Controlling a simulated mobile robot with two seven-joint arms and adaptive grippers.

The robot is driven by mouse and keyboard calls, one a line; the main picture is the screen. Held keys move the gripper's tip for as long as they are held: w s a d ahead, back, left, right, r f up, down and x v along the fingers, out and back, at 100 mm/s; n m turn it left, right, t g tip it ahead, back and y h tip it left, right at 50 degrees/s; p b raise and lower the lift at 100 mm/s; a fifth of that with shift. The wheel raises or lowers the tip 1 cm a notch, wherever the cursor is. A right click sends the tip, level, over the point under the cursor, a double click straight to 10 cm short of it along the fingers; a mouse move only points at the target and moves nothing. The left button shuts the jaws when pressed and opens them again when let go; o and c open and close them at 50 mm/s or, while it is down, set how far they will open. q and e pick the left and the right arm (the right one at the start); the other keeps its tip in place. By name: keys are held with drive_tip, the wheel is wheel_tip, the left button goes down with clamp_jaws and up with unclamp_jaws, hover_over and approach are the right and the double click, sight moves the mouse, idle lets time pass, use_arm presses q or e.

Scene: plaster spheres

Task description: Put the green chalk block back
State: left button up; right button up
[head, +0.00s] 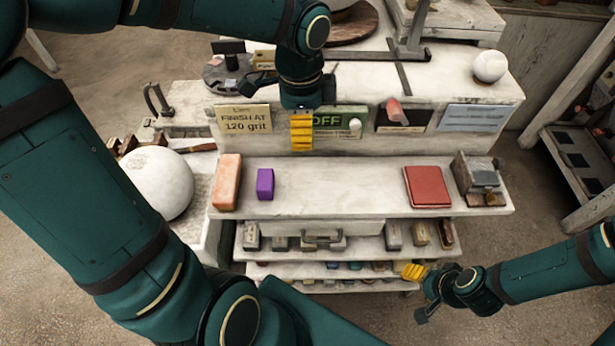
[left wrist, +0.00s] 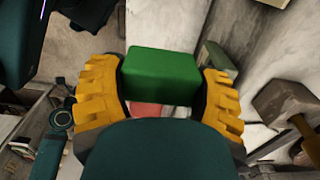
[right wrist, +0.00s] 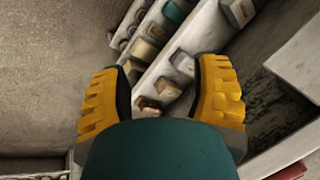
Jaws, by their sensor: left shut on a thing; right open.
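The green chalk block (left wrist: 160,75) is between the yellow fingers of my left gripper in the left wrist view; the gripper is shut on it. In the head view my left gripper (head: 302,138) hangs in front of the sign panel, above and behind the shelf (head: 340,190). The block cannot be made out there, hidden by the gripper. A purple block (head: 265,184) and a larger orange block (head: 227,181) stand on the left part of that shelf. My right gripper (head: 415,271) is open and empty at the lower right, beside the lower shelves.
A red flat block (head: 427,186) and a grey metal device (head: 481,180) sit on the shelf's right part. The shelf middle is clear. A large white sphere (head: 157,183) stands at left, a small one (head: 490,66) on the top. A drawer handle (head: 322,237) sticks out below.

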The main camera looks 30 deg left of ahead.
use_arm(q)
drive_tip(key=b, duration=0.4)
hover_over(303, 189)
wheel_tip(303, 189, down, 14)
drive_tip(key=shift+r, duration=0.1)
wheel_tip(303, 189, down, 4)
drive_tip(key=shift+r+b, duration=0.1)
drive_tip(key=shift+b, duration=0.25)
use_arm(e)
drive_tip(key=f, duration=0.1)
drive_tip(key=s+f, duration=0.1)
drive_tip(key=f, duration=0.2)
drive_tip(key=shift+s+a+f, duration=0.15)
drive_tip(key=shift+s+f, duration=0.2)
drive_tip(key=shift+s, duration=0.05)
use_arm(q)
drive_tip(key=o, duration=1.3)
use_arm(e)
drive_tip(key=shift+f, duration=0.1)
